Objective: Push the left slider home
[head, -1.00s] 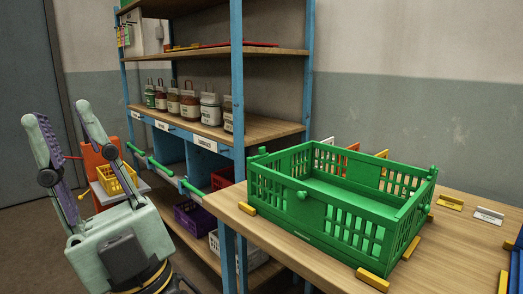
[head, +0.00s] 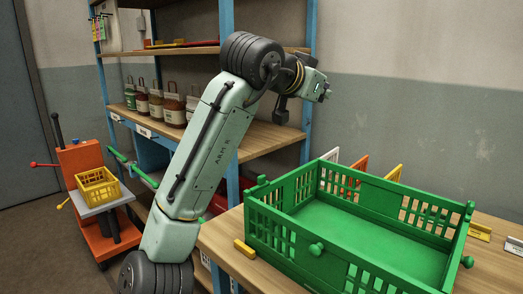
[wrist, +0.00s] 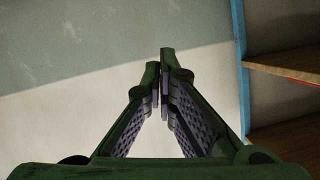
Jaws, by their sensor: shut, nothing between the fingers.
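A green slatted crate (head: 360,222) stands on the wooden bench. It has round green knobs at its left back corner (head: 262,181), on its front wall (head: 316,248) and at its right end (head: 467,262). I cannot tell which part is the left slider. My arm reaches up across the middle of the head view, its end in front of the shelf and above the crate's back left. In the wrist view my gripper (wrist: 164,84) is shut and empty, its fingertips together. It points at the bare wall and touches nothing there.
A blue-posted shelf (head: 228,120) with several bottles (head: 172,105) stands behind my arm. Green bars (head: 135,168) stick out at its front. An orange cart (head: 85,165) carries a yellow basket (head: 98,187) at left. A yellow block (head: 244,248) lies beside the crate.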

